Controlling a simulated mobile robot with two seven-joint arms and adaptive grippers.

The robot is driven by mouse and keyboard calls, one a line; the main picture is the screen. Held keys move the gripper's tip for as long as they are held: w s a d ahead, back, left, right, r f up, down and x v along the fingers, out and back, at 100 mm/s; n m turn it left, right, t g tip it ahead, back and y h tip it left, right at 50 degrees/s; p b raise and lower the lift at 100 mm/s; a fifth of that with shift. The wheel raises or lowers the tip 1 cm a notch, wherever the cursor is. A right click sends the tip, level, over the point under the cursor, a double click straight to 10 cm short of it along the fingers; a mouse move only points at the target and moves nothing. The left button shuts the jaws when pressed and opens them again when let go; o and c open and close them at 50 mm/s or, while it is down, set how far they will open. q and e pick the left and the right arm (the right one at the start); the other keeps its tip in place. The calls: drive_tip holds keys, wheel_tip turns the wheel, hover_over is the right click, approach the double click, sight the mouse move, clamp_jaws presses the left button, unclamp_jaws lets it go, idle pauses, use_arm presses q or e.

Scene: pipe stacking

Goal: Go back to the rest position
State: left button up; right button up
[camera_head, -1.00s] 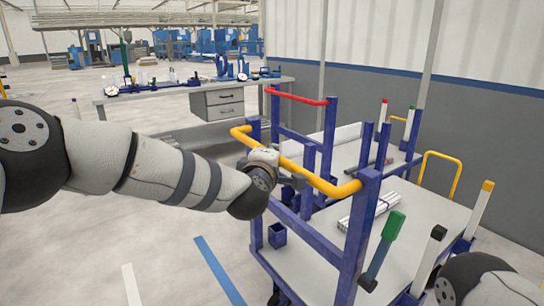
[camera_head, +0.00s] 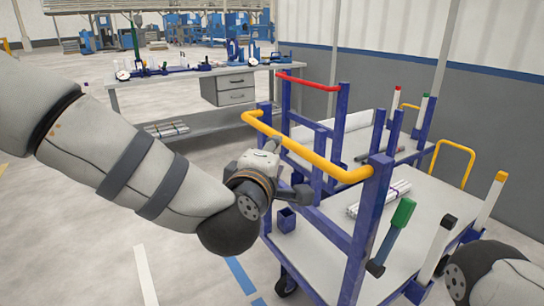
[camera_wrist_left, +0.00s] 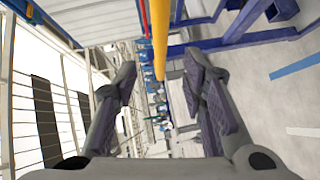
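The blue cart has a yellow handle bar (camera_head: 325,165) on its near side. My left gripper (camera_head: 298,194) is just in front of and below this bar in the head view. In the left wrist view its two fingers (camera_wrist_left: 161,72) are spread wide with nothing held between them. The yellow bar (camera_wrist_left: 159,35) appears in the gap between them, beyond the tips; I cannot tell its exact distance. Part of my right arm shows at the lower right of the head view, but its gripper is out of frame.
The cart's white deck (camera_head: 325,258) carries silver pipes (camera_head: 380,198) and a green-topped post (camera_head: 392,236). A second cart with a red handle (camera_head: 306,80) stands behind. A workbench (camera_head: 150,88) with drawers is at the back left. Open floor lies to the left.

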use_arm(q)
drive_tip(key=shift+s, duration=0.1)
drive_tip(key=s+a+f+m+g+p, duration=0.1)
drive_tip(key=s+a+f+m+g, duration=0.15)
drive_tip(key=s+f, duration=0.5)
drive_tip(key=s+a+f+m+g, duration=0.25)
drive_tip(key=s+f+g, duration=0.2)
drive_tip(key=f, duration=0.65)
drive_tip(key=s+a+f+m+g+p, duration=0.1)
drive_tip(key=s+a+f+m+g, duration=0.15)
drive_tip(key=s+f, duration=0.55)
drive_tip(key=s+a+f+m+g+y, duration=0.1)
drive_tip(key=s+a+f+m+g, duration=0.1)
drive_tip(key=s, duration=0.8)
drive_tip(key=s+a+f+m+g+y+p, duration=0.1)
drive_tip(key=s+a+f+m+g, duration=0.1)
drive_tip(key=s+a, duration=0.4)
drive_tip(key=s+a+f+m+g, duration=0.2)
drive_tip(key=s+a+g, duration=0.3)
drive_tip(key=s, duration=0.9)
drive_tip(key=shift+s+f+y, duration=0.4)
drive_tip(key=shift+f, duration=0.5)
use_arm(e)
drive_tip(key=shift+t, duration=0.8)
drive_tip(key=w+r, duration=0.4)
use_arm(q)
drive_tip(key=shift+w, duration=0.1)
